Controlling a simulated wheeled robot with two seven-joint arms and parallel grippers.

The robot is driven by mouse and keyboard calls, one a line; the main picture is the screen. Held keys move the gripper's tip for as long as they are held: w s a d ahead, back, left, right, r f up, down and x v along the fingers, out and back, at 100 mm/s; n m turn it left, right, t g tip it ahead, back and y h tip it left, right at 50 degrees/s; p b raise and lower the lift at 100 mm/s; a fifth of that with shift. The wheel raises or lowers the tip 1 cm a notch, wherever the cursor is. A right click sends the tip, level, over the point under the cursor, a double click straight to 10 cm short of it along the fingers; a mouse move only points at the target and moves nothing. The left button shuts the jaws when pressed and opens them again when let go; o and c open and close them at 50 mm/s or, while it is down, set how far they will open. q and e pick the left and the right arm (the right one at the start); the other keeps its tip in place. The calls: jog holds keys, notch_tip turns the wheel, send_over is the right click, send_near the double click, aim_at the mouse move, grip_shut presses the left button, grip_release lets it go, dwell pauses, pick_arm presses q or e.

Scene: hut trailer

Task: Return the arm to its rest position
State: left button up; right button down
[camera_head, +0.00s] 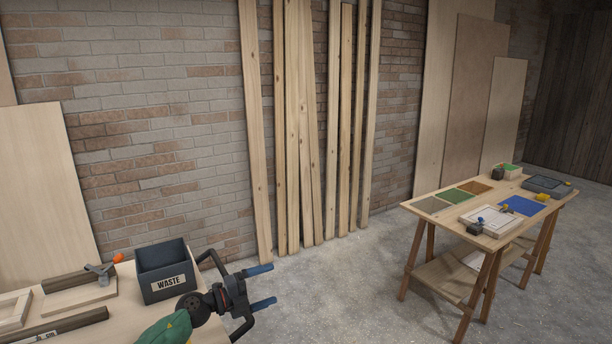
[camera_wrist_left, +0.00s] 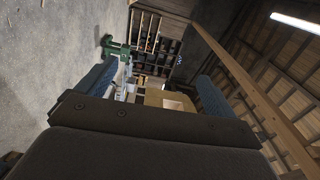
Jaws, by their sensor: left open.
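My left gripper (camera_head: 264,287) is at the lower middle of the head view, just right of the near workbench, over the concrete floor. Its two blue-tipped fingers are spread apart with nothing between them. In the left wrist view the same gripper (camera_wrist_left: 152,88) shows its blue fingers wide apart at left and right, with only the distant room between them. My right gripper is in neither view.
The near workbench (camera_head: 120,315) holds a dark WASTE bin (camera_head: 165,273) close left of the gripper, and a green object (camera_head: 165,330) at the bottom edge. A second table (camera_head: 425,213) stands at right. Planks (camera_head: 295,130) lean on the brick wall. Floor between is clear.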

pick_arm(q)
jog(key=s+a+f+n+t+y, duration=0.45)
jog(key=s+n+y, duration=0.35)
jog(key=n, duration=0.4)
jog(key=s+a+f+n+t+y, duration=0.3)
jog(key=s+a+f+n+y, duration=0.25)
jog(key=s+n+y, duration=0.55)
jog(key=s+f+n+g+h, duration=0.15)
jog(key=s+f+g, duration=0.25)
jog(key=s, duration=0.5)
jog(key=s+f+n+g+h, duration=0.15)
jog(key=s+f+g, duration=0.25)
jog(key=s, duration=0.4)
jog(key=s+f+n+g, duration=0.2)
jog(key=s+f+g, duration=0.25)
jog(key=s, duration=0.45)
jog(key=s+d+f+g, duration=0.1)
jog(key=d+f, duration=0.1)
jog(key=f, duration=1.2)
jog(key=s+d+f+g, duration=0.1)
jog(key=d+f, duration=0.1)
jog(key=f, duration=1.3)
jog(key=shift+s+d+f+h, duration=0.2)
jog(key=shift+s+d+h, duration=0.1)
jog(key=shift+h, duration=0.1)
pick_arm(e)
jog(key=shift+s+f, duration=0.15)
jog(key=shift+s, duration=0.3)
